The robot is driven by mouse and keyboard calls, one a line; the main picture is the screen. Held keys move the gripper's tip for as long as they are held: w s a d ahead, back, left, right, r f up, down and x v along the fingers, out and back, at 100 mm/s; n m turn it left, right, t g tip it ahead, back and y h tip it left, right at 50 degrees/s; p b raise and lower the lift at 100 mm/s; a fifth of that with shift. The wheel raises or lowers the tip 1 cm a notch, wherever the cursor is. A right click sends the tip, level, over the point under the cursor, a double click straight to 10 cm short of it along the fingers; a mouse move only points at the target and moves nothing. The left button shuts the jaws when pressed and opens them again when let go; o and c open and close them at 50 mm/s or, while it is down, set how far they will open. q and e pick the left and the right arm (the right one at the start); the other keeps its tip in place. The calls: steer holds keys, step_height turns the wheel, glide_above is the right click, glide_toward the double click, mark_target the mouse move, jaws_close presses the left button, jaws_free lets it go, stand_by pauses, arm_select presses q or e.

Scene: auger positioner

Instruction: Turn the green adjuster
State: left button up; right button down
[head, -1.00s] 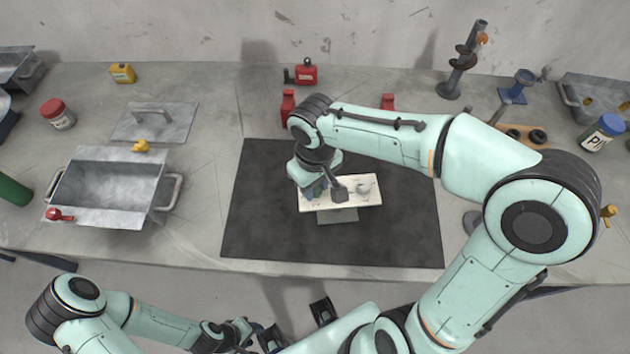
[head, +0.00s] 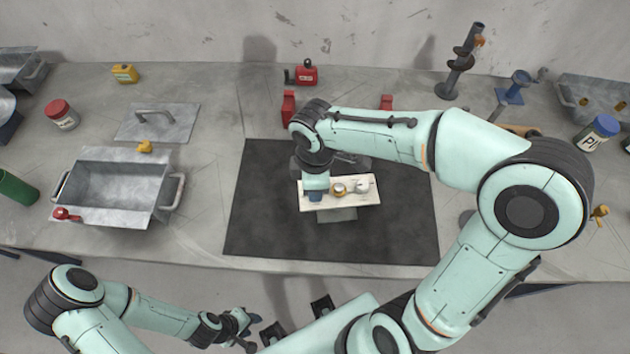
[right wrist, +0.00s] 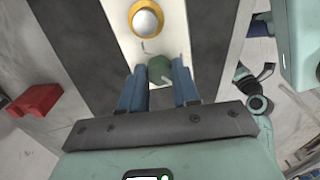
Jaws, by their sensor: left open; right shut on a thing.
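The green adjuster (right wrist: 160,68) shows in the right wrist view between the two blue fingers of my right gripper (right wrist: 159,72), which is shut on it. In the head view my right gripper (head: 315,196) points down at the left end of a cream panel (head: 347,204) and hides the adjuster. A yellow-ringed knob with a silver dome (head: 340,188) sits on the panel to its right; it also shows in the right wrist view (right wrist: 146,20). My left gripper (head: 250,331) is open and empty, low in the head view, in front of the bench.
The panel stands on a dark mat (head: 270,225) with clear room around it. A metal bin (head: 115,190) stands to the left. My right arm spans the right side of the bench.

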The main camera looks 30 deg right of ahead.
steer(key=n+p, duration=0.1)
steer(key=n, duration=0.3)
steer(key=shift+r+n, duration=0.15)
steer(key=shift+n, duration=0.25)
steer(key=n, duration=0.3)
steer(key=shift+n+p, duration=0.3)
steer(key=shift+p, duration=0.05)
arm_select(q)
steer(key=shift+w+r, duration=0.95)
steer(key=shift+r, duration=0.3)
arm_select(e)
steer(key=c, duration=0.8)
jaws_free()
arm_select(q)
steer(key=shift+w+r+p, duration=0.65)
steer(key=shift+w+r, duration=0.15)
steer(key=shift+r, duration=0.05)
arm_select(e)
steer(key=shift+r, duration=5.9)
